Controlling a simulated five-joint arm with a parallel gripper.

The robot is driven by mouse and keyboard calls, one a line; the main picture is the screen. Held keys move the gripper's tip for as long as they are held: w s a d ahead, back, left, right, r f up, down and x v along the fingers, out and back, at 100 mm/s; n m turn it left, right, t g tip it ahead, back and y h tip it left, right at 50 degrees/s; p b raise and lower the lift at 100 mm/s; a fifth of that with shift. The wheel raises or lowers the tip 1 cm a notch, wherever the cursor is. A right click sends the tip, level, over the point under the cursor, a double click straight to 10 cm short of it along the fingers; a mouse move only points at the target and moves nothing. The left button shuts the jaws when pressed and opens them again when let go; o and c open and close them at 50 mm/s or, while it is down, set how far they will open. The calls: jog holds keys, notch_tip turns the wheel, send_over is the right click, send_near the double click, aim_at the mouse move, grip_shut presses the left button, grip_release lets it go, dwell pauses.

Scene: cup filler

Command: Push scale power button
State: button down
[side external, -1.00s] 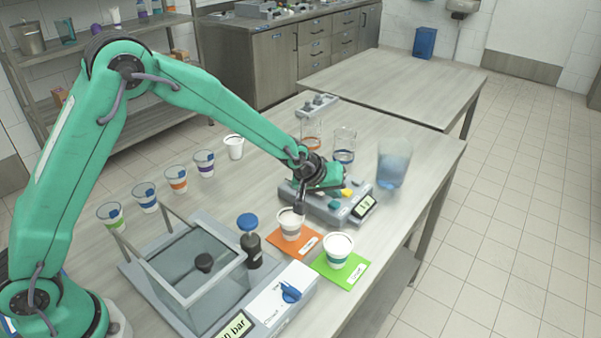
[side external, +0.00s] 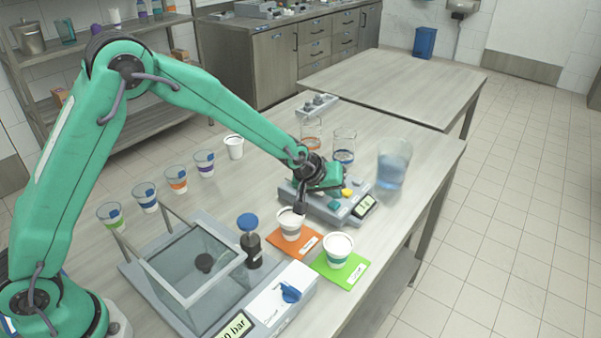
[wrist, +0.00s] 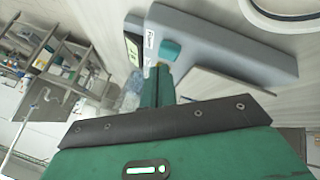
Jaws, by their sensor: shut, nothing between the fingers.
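The scale (side external: 355,215) is a grey box with a lit display (side external: 366,206) at its right end. A yellow button (side external: 346,192) and a teal button (side external: 334,206) sit on top, and the teal button also shows in the wrist view (wrist: 169,51). My green gripper (side external: 338,186) is shut and empty, low over the scale beside the yellow button. In the wrist view its fingertips (wrist: 158,74) are just below the teal button, with a bit of yellow at the tip. I cannot tell whether they touch a button. Button labels are too small to read.
A white cup (side external: 291,222) on an orange mat (side external: 311,241) and another cup (side external: 338,250) on a green mat (side external: 356,271) stand in front of the scale. Glass beakers (side external: 344,147) stand behind it, and a large clear container (side external: 393,165) stands to its right.

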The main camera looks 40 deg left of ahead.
aim_at(332, 205)
jog(key=shift+f, duration=0.65)
dwell(0.8)
jog(key=shift+r, duration=0.65)
dwell(0.3)
notch_tip(332, 205, up, 6)
dwell(0.8)
